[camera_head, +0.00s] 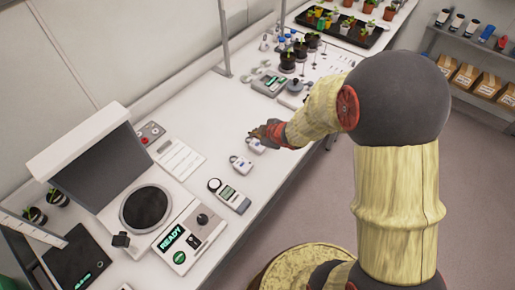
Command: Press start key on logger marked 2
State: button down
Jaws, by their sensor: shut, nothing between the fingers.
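Two small white devices with hanging loops, likely the loggers, lie on the white bench: a nearer one (241,164) and a farther one (255,146). Their number marks and keys are too small to read, so I cannot tell which is marked 2. My gripper (257,132) is shut and empty. It appears over or just behind the farther device and partly covers its far side. I cannot tell whether it touches it.
A handheld meter (229,195) lies in front of the devices. A machine reading READY (172,238) stands at the near left. Farther back are a green-screen instrument (269,84), potted plants (287,61) and a black tray (345,33). Bare bench lies left of the devices.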

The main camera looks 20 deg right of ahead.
aim_at(256, 145)
jog(key=shift+f+b, duration=0.8)
jog(key=shift+f, duration=0.65)
jog(key=shift+f, duration=0.1)
jog(key=shift+f, duration=0.3)
jog(key=shift+f+b, duration=0.35)
jog(key=shift+b, duration=0.15)
dwell(0.6)
jog(key=shift+r, duration=0.1)
jog(key=shift+r+p, duration=0.7)
jog(key=shift+p, duration=0.1)
jog(key=shift+r, duration=0.1)
notch_tip(256, 145, up, 5)
jog(key=p, duration=0.5)
